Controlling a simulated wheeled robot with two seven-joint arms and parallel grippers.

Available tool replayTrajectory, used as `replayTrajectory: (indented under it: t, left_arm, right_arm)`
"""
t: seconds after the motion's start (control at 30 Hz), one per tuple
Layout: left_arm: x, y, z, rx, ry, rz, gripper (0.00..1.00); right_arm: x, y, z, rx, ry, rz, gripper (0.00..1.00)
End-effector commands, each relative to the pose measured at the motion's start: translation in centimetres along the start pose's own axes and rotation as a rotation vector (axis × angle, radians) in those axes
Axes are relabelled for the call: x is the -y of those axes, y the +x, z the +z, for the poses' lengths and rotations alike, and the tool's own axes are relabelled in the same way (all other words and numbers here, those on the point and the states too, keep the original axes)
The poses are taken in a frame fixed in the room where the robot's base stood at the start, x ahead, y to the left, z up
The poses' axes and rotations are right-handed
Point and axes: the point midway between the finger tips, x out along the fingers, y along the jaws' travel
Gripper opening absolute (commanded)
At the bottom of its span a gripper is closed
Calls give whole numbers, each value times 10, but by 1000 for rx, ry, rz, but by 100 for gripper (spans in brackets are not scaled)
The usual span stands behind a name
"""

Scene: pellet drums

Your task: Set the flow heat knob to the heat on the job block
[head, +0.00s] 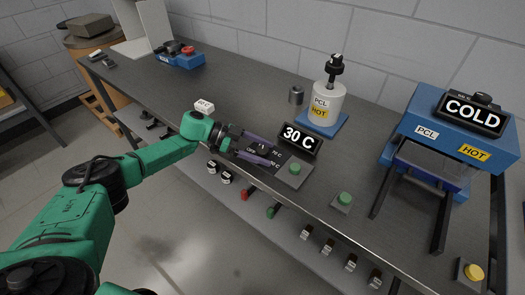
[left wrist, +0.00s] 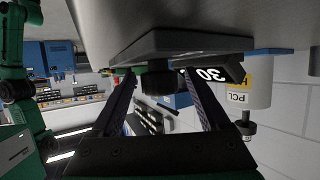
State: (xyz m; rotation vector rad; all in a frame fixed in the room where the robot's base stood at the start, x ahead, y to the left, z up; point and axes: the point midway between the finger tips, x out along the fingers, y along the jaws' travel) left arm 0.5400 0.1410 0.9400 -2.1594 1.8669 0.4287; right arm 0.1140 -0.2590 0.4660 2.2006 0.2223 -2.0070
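The dark heat knob (left wrist: 160,82) sticks out from a grey panel in the left wrist view, between the fingertips of my left gripper (left wrist: 163,88). The fingers stand apart, with a gap on each side of the knob. In the head view my left gripper (head: 258,151) is at the panel (head: 291,175) and hides the knob; its setting cannot be read. A display (head: 299,139) behind the panel reads 30 C. A white block (head: 204,105), probably the job block, lies on the bench behind my left wrist; its small lettering is too blurred to read surely. My right gripper is out of view.
A white PCL HOT drum (head: 322,105) stands on a blue base behind the display. A blue machine (head: 458,135) with a COLD display stands right. The bench's left stretch is mostly clear.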

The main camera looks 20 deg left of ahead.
Motion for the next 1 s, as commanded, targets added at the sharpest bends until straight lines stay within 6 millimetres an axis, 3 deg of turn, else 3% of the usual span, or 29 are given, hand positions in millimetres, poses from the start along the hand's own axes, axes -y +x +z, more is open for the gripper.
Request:
replayTrajectory:
  t: [0.17, 0.27, 0.6, 0.7, 0.83, 1.0]
  left_arm:
    - [0, -4, 1, 1, 0, -1, 79]
    - [1, -17, 3, 2, 1, -4, 79]
    - [1, -113, 4, 1, 1, -5, 79]
    - [1, -132, 3, 2, 2, -3, 79]
    - [0, -144, 1, 1, 0, 0, 79]
    - [0, -146, 0, 0, 0, 1, 79]
  right_arm:
    - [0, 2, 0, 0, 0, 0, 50]
    - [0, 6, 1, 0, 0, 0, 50]
    - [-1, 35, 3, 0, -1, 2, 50]
    - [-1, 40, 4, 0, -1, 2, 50]
    - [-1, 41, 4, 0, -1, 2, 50]
    - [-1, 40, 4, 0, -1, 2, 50]
